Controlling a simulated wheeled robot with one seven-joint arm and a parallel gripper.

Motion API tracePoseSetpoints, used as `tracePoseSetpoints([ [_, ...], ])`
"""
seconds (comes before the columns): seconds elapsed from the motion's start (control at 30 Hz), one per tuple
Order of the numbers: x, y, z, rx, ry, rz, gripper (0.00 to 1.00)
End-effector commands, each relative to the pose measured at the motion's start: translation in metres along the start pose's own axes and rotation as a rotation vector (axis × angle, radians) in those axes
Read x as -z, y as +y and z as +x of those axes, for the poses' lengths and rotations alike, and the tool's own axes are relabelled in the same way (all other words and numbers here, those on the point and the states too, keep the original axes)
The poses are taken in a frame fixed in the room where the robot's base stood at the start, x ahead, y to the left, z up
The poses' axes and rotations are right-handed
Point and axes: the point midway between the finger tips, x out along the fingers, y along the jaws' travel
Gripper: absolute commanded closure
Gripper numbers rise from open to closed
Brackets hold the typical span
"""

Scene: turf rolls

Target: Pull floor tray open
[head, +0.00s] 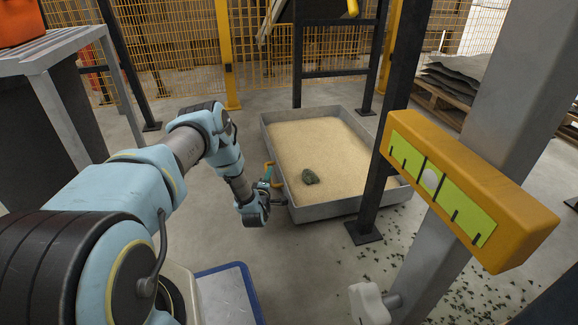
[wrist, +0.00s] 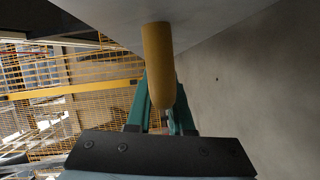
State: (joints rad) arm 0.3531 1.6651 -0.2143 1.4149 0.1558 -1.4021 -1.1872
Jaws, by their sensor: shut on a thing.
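The floor tray (head: 330,209) is a low grey metal box filled with sand-coloured grains, standing on the floor in the head view. The far end of the grip is partly hidden.
A dark post (head: 378,180) stands close to the tray's right side. A yellow level-like block (head: 465,190) on a grey beam fills the near right. A grey-topped table (head: 45,50) stands at left. Bare floor (head: 215,125) lies left of the tray.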

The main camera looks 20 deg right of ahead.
Motion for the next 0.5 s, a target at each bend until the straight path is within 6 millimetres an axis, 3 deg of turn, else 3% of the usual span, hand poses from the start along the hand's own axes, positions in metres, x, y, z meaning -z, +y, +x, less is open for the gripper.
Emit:
tracePoseSetpoints([
  [0.2, 0.043, -0.008, -0.018, 0.003, 0.002, 0.000, 1.00],
  [0.5, 0.070, -0.016, -0.030, 0.003, 0.000, 0.000, 1.00],
])
